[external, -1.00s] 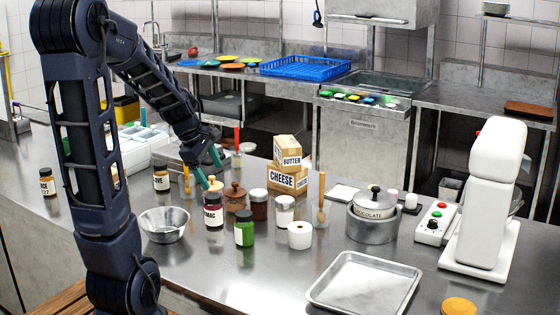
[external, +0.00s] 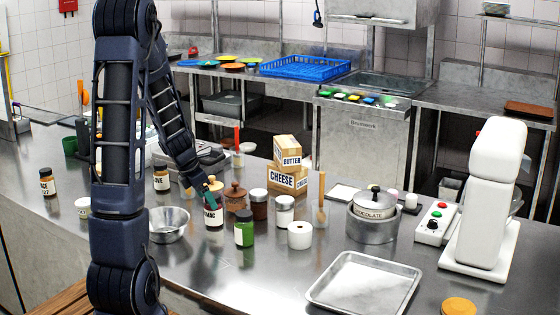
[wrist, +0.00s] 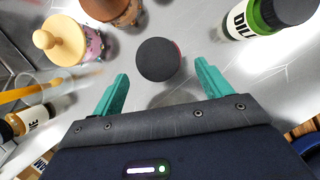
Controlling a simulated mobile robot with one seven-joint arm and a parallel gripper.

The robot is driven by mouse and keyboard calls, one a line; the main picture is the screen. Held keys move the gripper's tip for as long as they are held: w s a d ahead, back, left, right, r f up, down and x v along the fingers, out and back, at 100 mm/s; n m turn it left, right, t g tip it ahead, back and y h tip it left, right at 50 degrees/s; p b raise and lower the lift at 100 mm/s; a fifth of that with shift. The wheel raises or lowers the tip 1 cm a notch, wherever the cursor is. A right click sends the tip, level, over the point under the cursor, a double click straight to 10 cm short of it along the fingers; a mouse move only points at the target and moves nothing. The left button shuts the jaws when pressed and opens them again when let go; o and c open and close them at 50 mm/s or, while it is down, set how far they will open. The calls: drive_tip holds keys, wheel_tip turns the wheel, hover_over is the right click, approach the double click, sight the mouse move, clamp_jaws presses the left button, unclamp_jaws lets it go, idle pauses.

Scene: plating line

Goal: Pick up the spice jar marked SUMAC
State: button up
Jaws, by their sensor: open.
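The SUMAC jar (external: 213,217) stands upright on the steel counter in the external view. Its white label is partly readable, and my gripper covers its top. In the wrist view its round black lid (wrist: 158,60) shows from above, with a thin red edge at its right. My gripper (external: 211,194) is at the jar's top in the external view. In the wrist view my open gripper (wrist: 162,70) has one teal finger on each side of the lid. Gaps show between lid and fingers, and the lid lies near and slightly beyond the fingertips.
A green jar marked DILL (wrist: 243,20) stands close at the right in the wrist view. A brown lidded pot (external: 235,198) and a steel bowl (external: 168,226) flank the SUMAC jar. A white-lidded jar (external: 284,210) stands farther right.

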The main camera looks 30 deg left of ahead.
drive_tip(key=shift+x, duration=3.05)
drive_tip(key=shift+d, duration=0.15)
drive_tip(key=c, duration=1.2)
